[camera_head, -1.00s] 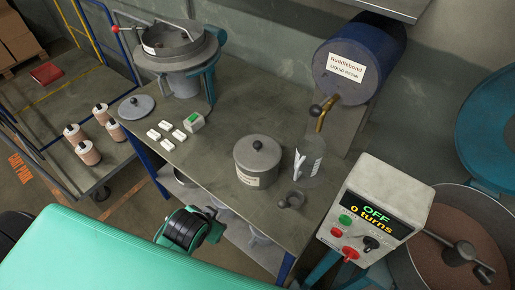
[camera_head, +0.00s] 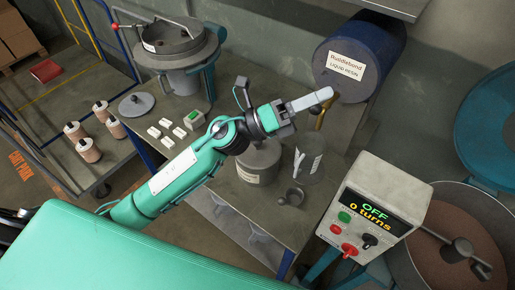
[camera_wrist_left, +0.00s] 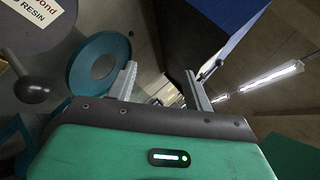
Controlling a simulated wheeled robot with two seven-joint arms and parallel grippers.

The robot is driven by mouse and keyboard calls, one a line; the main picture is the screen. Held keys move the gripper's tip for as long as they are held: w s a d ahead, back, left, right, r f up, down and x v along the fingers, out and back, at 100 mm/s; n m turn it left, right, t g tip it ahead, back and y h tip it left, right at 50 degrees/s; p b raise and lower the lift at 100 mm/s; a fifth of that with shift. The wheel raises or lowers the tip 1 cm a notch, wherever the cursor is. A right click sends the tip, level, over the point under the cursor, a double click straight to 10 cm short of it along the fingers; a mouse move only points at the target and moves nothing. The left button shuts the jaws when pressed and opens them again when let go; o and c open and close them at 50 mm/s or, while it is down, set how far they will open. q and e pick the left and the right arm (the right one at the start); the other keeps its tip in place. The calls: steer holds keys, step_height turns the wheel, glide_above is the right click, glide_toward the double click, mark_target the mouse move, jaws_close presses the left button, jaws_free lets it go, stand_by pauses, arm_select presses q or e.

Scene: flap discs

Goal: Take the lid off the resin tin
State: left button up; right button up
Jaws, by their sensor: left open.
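The grey resin tin (camera_head: 262,172) with a pale label stands on the bench in the head view. My left forearm and wrist cross in front of it and hide its lid knob and most of its top. My left gripper (camera_head: 312,101) is above and to the right of the tin, its fingers pointing right toward the blue resin drum. The left wrist view shows its two fingers (camera_wrist_left: 162,85) apart with nothing between them. The tin does not show in the left wrist view. My right gripper is not in view.
The blue drum (camera_head: 345,62) with a brass tap is close to my left fingertips. A clear jug (camera_head: 309,165) and a small grey cup (camera_head: 291,198) stand right of the tin. White blocks (camera_head: 167,122) and a loose grey lid (camera_head: 136,105) lie left. A control box (camera_head: 375,210) stands at right.

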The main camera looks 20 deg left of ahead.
arm_select(q)
steer(key=s+d+f+m+g+y, duration=0.2)
steer(key=d+f+m+g, duration=0.1)
steer(key=m+g, duration=0.6)
steer(key=m+y+p, duration=0.3)
steer(key=m+y, duration=0.6)
steer(key=y, duration=0.9)
glide_above(258, 145)
steer(key=a, duration=0.2)
steer(key=shift+t, duration=0.3)
steer(key=f, duration=1.8)
steer(key=shift+w+d+f, duration=0.2)
steer(key=shift+w+d, duration=0.05)
steer(key=shift+w, duration=0.15)
steer(key=shift+d+f+p, duration=0.1)
steer(key=shift+f+p, duration=0.25)
steer(key=shift+p, duration=0.25)
steer(key=f+p, duration=0.1)
steer(key=f, duration=0.1)
steer(key=f+p, duration=0.1)
steer(key=f, duration=0.1)
steer(key=shift+w+d+p, duration=0.1)
steer(key=shift+d+p, duration=0.15)
steer(key=shift+p, duration=0.05)
steer(key=shift+f, duration=0.3)
steer(key=c, duration=1.1)
